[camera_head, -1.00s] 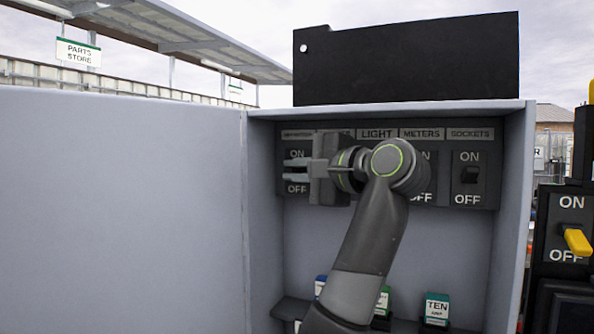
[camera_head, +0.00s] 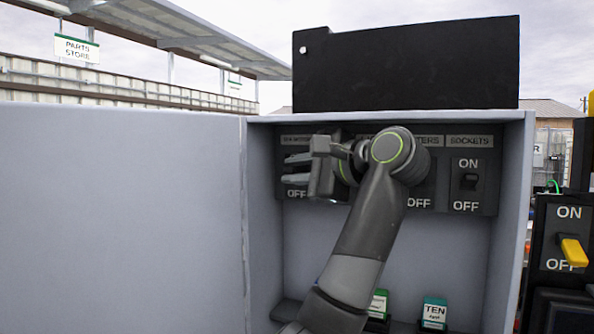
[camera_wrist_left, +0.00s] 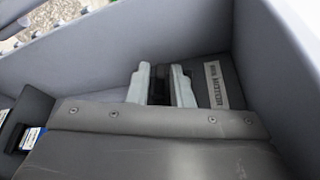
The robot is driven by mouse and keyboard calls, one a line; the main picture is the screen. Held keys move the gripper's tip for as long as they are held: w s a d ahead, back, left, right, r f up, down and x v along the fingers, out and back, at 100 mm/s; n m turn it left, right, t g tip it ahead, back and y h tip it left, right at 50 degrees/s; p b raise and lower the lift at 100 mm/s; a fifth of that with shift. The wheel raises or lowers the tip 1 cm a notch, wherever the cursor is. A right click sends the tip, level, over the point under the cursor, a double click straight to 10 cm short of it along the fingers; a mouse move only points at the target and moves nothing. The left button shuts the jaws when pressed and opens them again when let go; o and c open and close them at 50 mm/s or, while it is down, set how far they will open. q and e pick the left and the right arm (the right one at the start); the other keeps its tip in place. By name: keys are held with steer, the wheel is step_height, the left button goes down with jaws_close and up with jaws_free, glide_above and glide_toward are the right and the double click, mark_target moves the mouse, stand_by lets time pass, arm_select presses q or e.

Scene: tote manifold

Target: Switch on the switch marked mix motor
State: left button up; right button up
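The mix motor switch's ON/OFF plate (camera_head: 297,193) is at the left end of the switch row, under a small label (camera_head: 296,140). In the wrist view the label reads mix motor (camera_wrist_left: 216,85). My left gripper (camera_head: 296,169) is in front of this plate, its two fingers apart, one above the other, covering most of the switch. In the wrist view the left gripper (camera_wrist_left: 162,86) is open, with a dark part of the switch between its fingers. Contact and the switch's position cannot be told. My right gripper is not in view.
The grey cabinet (camera_head: 512,200) has side walls close to the row. The sockets switch (camera_head: 469,182) is at the right end; my arm hides the middle switches. Small labelled blocks, one marked TEN (camera_head: 435,313), stand below. A yellow lever (camera_head: 573,252) is outside, right.

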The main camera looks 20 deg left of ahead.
arm_select(q)
steer(key=shift+o, duration=1.1)
